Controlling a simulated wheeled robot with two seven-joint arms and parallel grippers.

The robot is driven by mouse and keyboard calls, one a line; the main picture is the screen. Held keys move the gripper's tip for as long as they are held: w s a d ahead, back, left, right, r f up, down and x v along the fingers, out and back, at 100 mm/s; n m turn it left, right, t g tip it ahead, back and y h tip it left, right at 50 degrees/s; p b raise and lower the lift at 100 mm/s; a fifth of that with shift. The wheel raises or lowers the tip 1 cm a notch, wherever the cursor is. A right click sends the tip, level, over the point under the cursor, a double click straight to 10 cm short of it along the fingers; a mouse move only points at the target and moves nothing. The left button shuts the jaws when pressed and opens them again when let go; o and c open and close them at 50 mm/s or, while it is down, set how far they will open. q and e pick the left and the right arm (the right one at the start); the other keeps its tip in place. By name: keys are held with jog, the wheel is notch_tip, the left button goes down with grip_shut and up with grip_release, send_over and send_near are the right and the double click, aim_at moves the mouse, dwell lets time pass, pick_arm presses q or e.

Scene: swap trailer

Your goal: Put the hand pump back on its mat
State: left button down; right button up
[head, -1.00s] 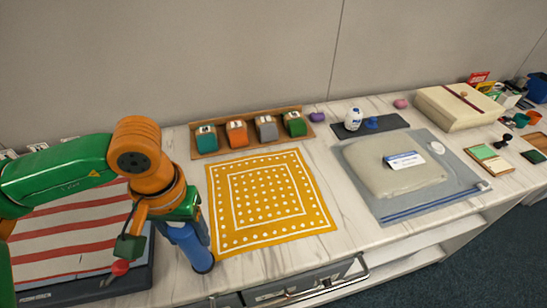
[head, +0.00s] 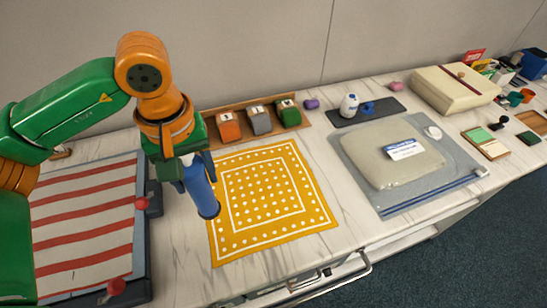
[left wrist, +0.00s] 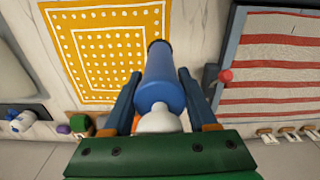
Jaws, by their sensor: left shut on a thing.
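My left gripper (head: 192,165) is shut on a blue cylinder with a white end, which looks like the hand pump (head: 202,192). The pump hangs tilted over the left edge of a yellow mat with white dots (head: 300,228); its lower end overlaps the mat in the head view. In the left wrist view the pump (left wrist: 160,78) lies between the two fingers of the gripper (left wrist: 160,92), pointing away. A dark grey mat (head: 398,107) at the back holds a white bottle (head: 349,105) and a small blue item (head: 367,108). Which mat is the pump's is not marked. My right gripper is not visible.
A red-striped board with red knobs (head: 85,225) lies left. A wooden rack (head: 300,115) of coloured blocks stands behind the yellow mat. A grey mat (head: 365,165) bears a beige pouch (head: 395,155). A beige box (head: 455,92) stands further right. Bare marble shows between the mats.

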pick_arm(q)
jog(key=w+d+r+n+p, duration=0.1)
jog(key=w+d+r+n, duration=0.1)
jog(key=d+r+n, duration=0.3)
jog(key=w+a+f+p, duration=0.2)
jog(key=w+a+f, duration=0.1)
jog(key=a+f, duration=0.9)
jog(key=a, duration=0.3)
jog(key=shift+p, duration=0.3)
jog(key=shift+w, duration=0.1)
jog(key=shift+c, duration=1)
grip_release()
